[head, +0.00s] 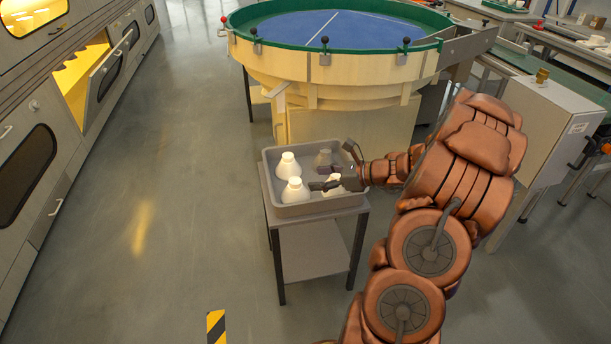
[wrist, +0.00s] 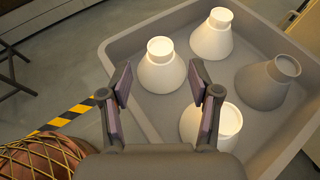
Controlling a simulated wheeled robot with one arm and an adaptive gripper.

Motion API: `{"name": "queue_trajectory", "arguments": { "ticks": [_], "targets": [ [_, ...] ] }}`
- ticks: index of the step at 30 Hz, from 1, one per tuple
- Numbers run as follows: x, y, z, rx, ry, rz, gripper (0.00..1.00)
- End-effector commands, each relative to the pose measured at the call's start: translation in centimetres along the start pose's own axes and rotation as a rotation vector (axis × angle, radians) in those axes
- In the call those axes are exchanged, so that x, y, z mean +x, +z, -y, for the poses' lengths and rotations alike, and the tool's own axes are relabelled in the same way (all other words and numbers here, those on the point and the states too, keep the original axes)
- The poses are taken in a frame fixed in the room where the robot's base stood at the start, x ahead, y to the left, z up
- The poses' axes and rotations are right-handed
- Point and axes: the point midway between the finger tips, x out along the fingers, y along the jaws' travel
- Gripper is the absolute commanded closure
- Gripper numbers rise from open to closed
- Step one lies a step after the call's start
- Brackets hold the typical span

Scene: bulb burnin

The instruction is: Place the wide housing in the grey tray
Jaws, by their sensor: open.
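One white housing (wrist: 162,72) stands between and just beyond the fingers of my gripper (wrist: 160,82), which is open and empty above the tray. Another white housing (wrist: 192,124) is partly hidden behind the right finger. A third white housing (wrist: 212,40) and a grey housing (wrist: 258,86) stand farther into the tray. In the head view my gripper (head: 322,184) reaches in over the tray's right side. I cannot tell which one is the wide housing.
A large round table (head: 320,60) with a green rim and blue top stands behind the tray. Ovens or cabinets (head: 25,150) line the left wall, one door (head: 105,75) open. The floor (head: 170,220) left of the stand is clear. A striped floor marking (head: 216,327) lies in front.

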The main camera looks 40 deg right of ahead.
Motion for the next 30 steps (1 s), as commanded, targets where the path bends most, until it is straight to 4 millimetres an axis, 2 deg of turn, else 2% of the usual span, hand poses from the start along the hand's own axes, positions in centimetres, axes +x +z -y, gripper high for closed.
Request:
{"name": "queue_trajectory", "arguments": {
  "ticks": [3,9,14,17,20,23,27,30],
  "targets": [
    [-2.0,0.1,0.1,-0.001,-0.003,-0.002,0.38],
    [-3.5,0.0,0.1,-0.001,-0.003,-0.002,0.38],
    [-3.8,0.0,-0.1,-0.003,0.001,-0.004,0.38],
    [-3.0,0.7,-1.1,-0.036,0.034,-0.012,0.38],
    [-1.3,2.4,-4.0,-0.124,0.119,-0.036,0.38],
    [0.8,4.4,-8.6,-0.262,0.251,-0.071,0.38],
    [2.5,6.5,-16.1,-0.482,0.460,-0.119,0.38],
    [2.8,7.2,-21.1,-0.635,0.606,-0.146,0.38]
  ]
}}
